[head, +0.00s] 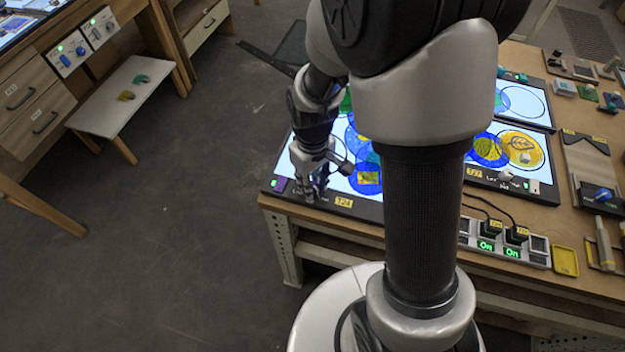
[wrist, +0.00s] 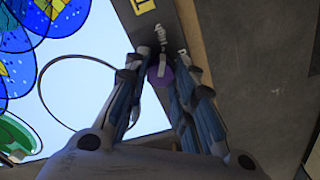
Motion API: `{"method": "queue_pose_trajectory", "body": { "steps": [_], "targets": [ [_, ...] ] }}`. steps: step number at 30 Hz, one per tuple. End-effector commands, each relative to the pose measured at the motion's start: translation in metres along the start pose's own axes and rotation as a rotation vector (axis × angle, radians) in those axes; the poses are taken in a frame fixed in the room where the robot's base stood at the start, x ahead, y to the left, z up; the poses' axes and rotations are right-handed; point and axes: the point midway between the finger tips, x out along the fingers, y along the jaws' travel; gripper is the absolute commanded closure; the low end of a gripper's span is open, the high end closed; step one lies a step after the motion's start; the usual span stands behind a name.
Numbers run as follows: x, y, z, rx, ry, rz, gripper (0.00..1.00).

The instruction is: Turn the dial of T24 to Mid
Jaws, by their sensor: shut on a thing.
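The T24 light panel is a lit white screen in a dark frame (head: 375,213) at the near left of the workbench, with a yellow T24 label (head: 344,202) on its front edge. My gripper (head: 316,190) is over the left part of that edge. In the wrist view my gripper (wrist: 165,72) has its fingers on both sides of a purple dial (wrist: 160,77) with a pale pointer strip, and is shut on it. Small lettering lies beside the dial; fingers cover part of it, so I cannot read the setting. In the head view the dial is hidden by the fingers.
Painted glass pieces (head: 368,182) lie on the lit screen close to my gripper. The T27 panel (head: 550,188) is at right. A power strip (head: 538,262) with two plugs reading On and a yellow tray (head: 566,261) are along the front edge. Open floor (head: 180,240) lies left.

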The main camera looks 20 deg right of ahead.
Motion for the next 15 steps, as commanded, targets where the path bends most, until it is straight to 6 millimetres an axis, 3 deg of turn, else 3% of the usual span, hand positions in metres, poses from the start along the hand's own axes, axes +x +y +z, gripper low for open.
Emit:
{"method": "queue_pose_trajectory", "body": {
  "steps": [5,15],
  "targets": [
    [-0.0001,0.0000,-0.0001,0.000,0.000,0.000,1.00],
    [-0.0005,0.0001,0.0001,0.050,0.000,0.000,1.00]
  ]
}}
